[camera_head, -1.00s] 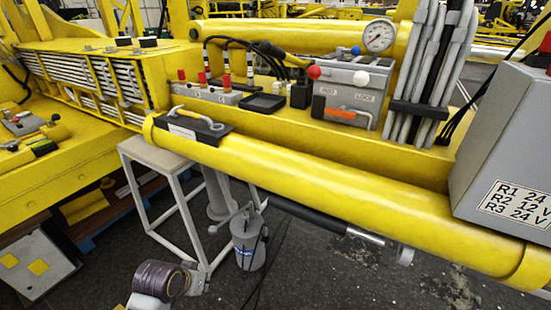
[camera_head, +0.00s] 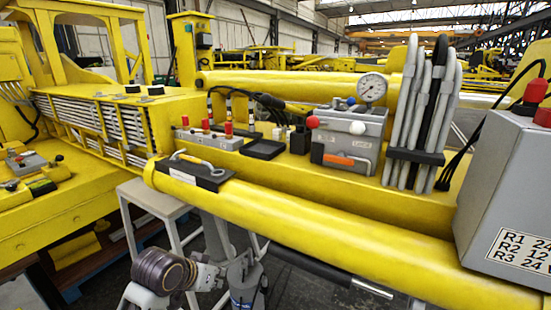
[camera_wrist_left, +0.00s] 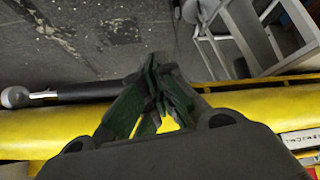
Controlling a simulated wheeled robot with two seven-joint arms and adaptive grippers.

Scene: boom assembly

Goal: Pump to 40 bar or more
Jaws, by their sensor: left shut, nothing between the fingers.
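The round white pressure gauge (camera_head: 372,88) stands on the grey pump unit (camera_head: 366,128) on the yellow boom; its reading is too small to tell. The unit has a red knob (camera_head: 312,122), a white knob (camera_head: 357,128) and an orange handle (camera_head: 339,161). A metal bar with a ring end (camera_head: 198,165) lies on a black plate on the front yellow tube. My left gripper (camera_wrist_left: 157,64) is shut and empty in the left wrist view, over the yellow tube (camera_wrist_left: 45,132). In the head view only my left arm clearly shows, low left; my right gripper is out of view.
A grey control box (camera_head: 510,175) stands at the right. Grey and black hoses (camera_head: 425,120) hang beside the pump unit. A white stool (camera_head: 150,195) and a grey canister (camera_head: 245,275) stand below the tube. A black tray (camera_head: 264,149) lies left of the unit.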

